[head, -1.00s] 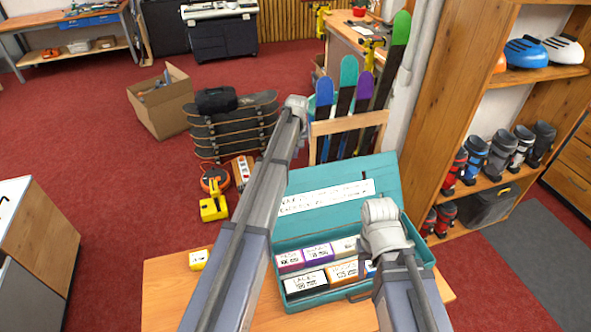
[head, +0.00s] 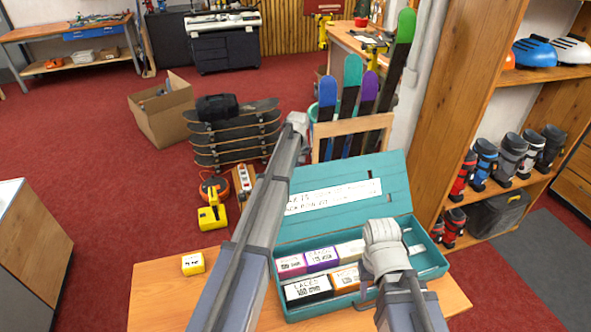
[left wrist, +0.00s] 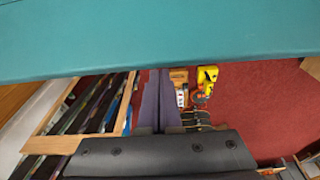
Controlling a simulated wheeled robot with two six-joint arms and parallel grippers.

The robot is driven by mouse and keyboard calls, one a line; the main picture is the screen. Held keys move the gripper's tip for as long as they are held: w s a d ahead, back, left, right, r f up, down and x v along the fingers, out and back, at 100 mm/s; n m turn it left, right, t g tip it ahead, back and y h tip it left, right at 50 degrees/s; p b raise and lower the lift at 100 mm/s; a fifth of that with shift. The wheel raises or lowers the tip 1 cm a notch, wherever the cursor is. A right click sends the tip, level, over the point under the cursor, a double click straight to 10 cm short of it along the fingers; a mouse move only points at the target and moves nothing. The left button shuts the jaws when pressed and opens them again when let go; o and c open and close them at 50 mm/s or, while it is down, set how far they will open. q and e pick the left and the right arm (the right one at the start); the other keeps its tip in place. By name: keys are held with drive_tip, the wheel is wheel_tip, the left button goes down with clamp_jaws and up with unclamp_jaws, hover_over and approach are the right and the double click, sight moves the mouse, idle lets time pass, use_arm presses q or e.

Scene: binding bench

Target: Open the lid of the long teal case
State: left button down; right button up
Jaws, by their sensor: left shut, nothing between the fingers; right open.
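The long teal case (head: 436,262) stands on the wooden table with its lid (head: 345,208) up and leaning back, a white written label inside. Several small labelled boxes lie in the case, among them a purple one (head: 322,259) and a black one (head: 308,289). My right gripper (head: 372,284) is open over the case's front right part; its fingers are mostly hidden by its wrist. My left arm crosses in front of the case's left side. My left gripper (left wrist: 160,76) is shut and empty; in the left wrist view its tips are at the teal lid's edge (left wrist: 160,40).
A yellow box (head: 193,263) sits on the table's (head: 160,300) left part. Behind the table are a wooden rack of skis (head: 350,125), stacked skateboards (head: 235,135) and a cardboard box (head: 163,108). A boot shelf (head: 500,185) stands at the right.

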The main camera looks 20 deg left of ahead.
use_arm(q)
drive_tip(key=s+d+r, duration=0.1)
drive_tip(key=s+r+p, duration=0.1)
drive_tip(key=s, duration=0.1)
drive_tip(key=shift+d+r, duration=0.1)
drive_tip(key=shift+d, duration=0.3)
drive_tip(key=shift+s+r+p, duration=0.1)
drive_tip(key=shift+r+p, duration=0.05)
drive_tip(key=shift+p, duration=0.15)
drive_tip(key=t+y+p, duration=0.2)
drive_tip(key=t+p, duration=0.2)
approach(298, 169)
wheel_tip(298, 169, down, 5)
drive_tip(key=d, duration=0.2)
drive_tip(key=shift+s+a+r+g, duration=0.1)
drive_tip(key=shift+s+r+g, duration=0.1)
drive_tip(key=shift+s+g, duration=0.1)
drive_tip(key=shift+w+a, duration=0.1)
drive_tip(key=shift+w, duration=0.1)
